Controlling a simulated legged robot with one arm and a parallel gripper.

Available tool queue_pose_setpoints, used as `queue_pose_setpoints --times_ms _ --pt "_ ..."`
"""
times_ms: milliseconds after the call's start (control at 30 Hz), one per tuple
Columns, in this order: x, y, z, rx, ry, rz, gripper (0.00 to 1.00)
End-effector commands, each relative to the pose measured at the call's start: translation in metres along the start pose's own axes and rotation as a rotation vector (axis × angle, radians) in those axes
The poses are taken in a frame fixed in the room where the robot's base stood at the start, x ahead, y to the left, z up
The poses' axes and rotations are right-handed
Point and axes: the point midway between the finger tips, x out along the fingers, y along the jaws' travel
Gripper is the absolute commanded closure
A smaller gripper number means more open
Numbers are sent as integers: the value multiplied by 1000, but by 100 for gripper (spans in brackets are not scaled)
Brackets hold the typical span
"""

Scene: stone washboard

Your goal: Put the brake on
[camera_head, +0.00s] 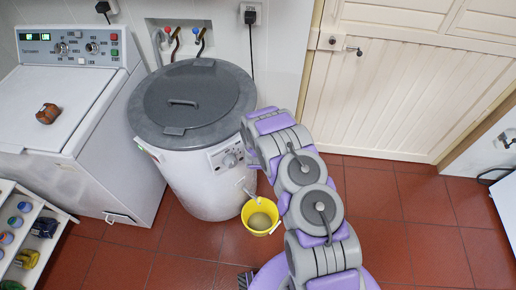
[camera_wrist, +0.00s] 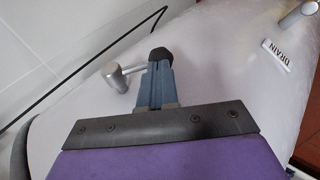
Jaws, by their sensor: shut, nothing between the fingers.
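The brake is not clearly labelled in either view. In the wrist view, a grey metal lever (camera_wrist: 115,76) with a short crossbar end stands out from the white drum body (camera_wrist: 225,80). My gripper (camera_wrist: 160,55) is shut and empty, its dark tip just right of this lever. I cannot tell whether they touch, and the tip hides the lever's right end. In the head view, the white round tub (camera_head: 190,185) under a grey lid (camera_head: 185,120) stands left of my arm. My arm's end is at the tub's right side; its fingertips are hidden there.
A "DRAIN" label (camera_wrist: 276,55) lies near a second grey handle (camera_wrist: 298,14) at the wrist view's upper right. A yellow bucket (camera_head: 261,222) stands on the floor below the tub's front. A white washing machine (camera_head: 75,110) stands left. Red tiled floor (camera_head: 415,225) is free at right.

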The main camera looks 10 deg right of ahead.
Motion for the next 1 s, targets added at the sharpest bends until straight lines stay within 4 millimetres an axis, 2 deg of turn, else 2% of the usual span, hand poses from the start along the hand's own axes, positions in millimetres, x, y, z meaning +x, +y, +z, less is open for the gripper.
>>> queue_pose_setpoints --times_ms 33,100,533,1000 --pt "4 -8 1 -10 -1 33 100" --pt "8 -10 2 -22 -1 94 100" --pt "31 -14 7 -89 -2 443 100" --pt "41 -9 9 -96 -2 490 100"
